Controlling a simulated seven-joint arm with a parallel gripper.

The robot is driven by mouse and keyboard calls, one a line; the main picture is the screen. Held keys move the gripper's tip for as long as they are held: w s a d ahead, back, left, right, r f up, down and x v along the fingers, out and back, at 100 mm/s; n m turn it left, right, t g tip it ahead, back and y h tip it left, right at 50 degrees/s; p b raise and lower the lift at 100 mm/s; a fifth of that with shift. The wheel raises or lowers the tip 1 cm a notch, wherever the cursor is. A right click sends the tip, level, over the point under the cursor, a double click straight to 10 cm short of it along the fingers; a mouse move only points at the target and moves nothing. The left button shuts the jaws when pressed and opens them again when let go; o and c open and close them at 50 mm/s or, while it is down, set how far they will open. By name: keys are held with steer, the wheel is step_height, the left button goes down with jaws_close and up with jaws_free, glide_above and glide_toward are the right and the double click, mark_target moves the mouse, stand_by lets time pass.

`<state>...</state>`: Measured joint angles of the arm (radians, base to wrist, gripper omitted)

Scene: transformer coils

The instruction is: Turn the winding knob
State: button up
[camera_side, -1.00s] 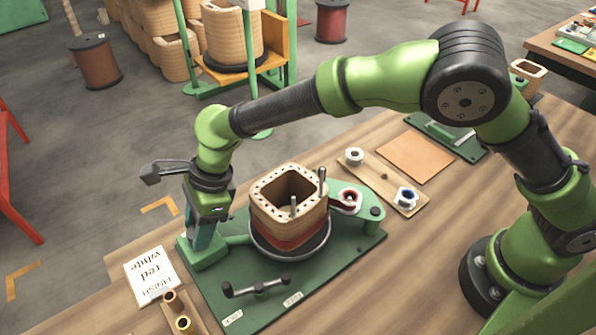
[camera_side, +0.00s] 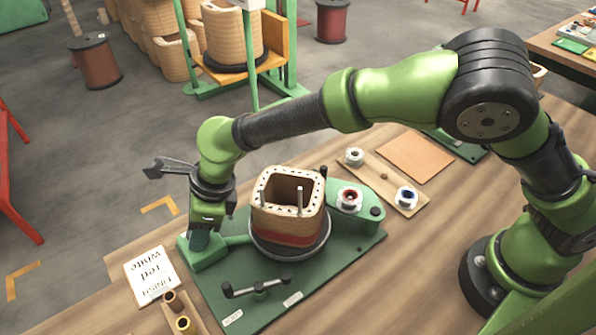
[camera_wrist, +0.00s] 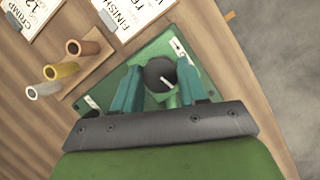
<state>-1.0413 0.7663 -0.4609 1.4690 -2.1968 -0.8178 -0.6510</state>
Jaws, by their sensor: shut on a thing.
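The winding knob (camera_wrist: 160,70) is a dark round disc with a pale pointer mark, seen in the wrist view. My gripper (camera_wrist: 158,90) is shut on it, with one green finger on each side. In the side view my gripper (camera_side: 200,236) points down at the left end of the green machine base (camera_side: 320,268), and its fingers and wrist hide the knob. The coil former (camera_side: 288,215), a tan square tube with a dark red band low down, stands upright on a dark round turntable (camera_side: 290,252).
A black crank handle (camera_side: 257,287) lies low in front of the coil. A spool (camera_side: 349,198) sits right of it, and a board with small spools (camera_side: 383,180) lies beyond.

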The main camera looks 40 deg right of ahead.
steer(key=o, duration=1.1)
steer(key=shift+c, duration=0.2)
steer(key=shift+r, duration=0.1)
steer(key=v, duration=1.6)
steer(key=shift+d+r, duration=0.2)
steer(key=shift+r, duration=0.1)
steer(key=shift+s, duration=0.1)
